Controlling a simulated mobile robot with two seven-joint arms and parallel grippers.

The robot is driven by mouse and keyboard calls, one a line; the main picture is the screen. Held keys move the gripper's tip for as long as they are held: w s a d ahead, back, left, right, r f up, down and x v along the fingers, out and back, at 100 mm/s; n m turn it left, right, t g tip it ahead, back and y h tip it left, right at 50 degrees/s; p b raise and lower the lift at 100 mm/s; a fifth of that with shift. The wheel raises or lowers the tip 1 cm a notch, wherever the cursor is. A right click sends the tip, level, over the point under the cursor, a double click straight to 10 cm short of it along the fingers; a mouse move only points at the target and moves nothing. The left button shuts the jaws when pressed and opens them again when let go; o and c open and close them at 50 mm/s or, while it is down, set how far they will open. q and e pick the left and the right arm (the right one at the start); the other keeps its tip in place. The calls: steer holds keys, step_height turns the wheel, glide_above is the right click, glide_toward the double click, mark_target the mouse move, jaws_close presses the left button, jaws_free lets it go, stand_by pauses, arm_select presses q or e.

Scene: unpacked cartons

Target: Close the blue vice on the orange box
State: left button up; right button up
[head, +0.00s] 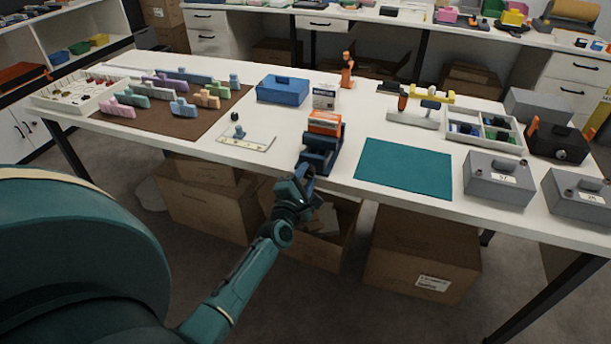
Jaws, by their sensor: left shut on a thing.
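The blue vice (320,161) stands at the front edge of the white table, near the middle of the head view. The orange box (325,121), with a white band, sits upright at the top of the vice, between its jaws. I cannot tell whether both jaws touch it. My left gripper (303,182) is at the near side of the vice, just off the table edge, shut on the vice handle. The gripper hides most of the handle. My right gripper is not in view.
A teal mat (405,168) lies right of the vice. Grey cases (497,180) stand at the right. Cartons (420,255) fill the floor under the table.

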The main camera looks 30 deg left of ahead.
arm_select(q)
steer(key=m+p, duration=0.1)
steer(key=m, duration=0.5)
steer(key=shift+m+p, duration=0.3)
steer(key=m+p, duration=0.1)
steer(key=m, duration=0.2)
steer(key=shift+m, duration=1.2)
steer(key=shift+f+m+p, duration=0.1)
steer(key=shift+m+p, duration=0.35)
steer(key=shift+m, duration=0.45)
steer(key=m, duration=0.3)
steer(key=shift+m+p, duration=0.3)
steer(key=shift+p, duration=0.05)
steer(key=m, duration=0.2)
steer(key=shift+m, duration=0.4)
steer(key=m, duration=0.3)
steer(key=shift+a+f+p, duration=0.1)
steer(key=shift+p, duration=0.2)
steer(key=shift+m, duration=2.1)
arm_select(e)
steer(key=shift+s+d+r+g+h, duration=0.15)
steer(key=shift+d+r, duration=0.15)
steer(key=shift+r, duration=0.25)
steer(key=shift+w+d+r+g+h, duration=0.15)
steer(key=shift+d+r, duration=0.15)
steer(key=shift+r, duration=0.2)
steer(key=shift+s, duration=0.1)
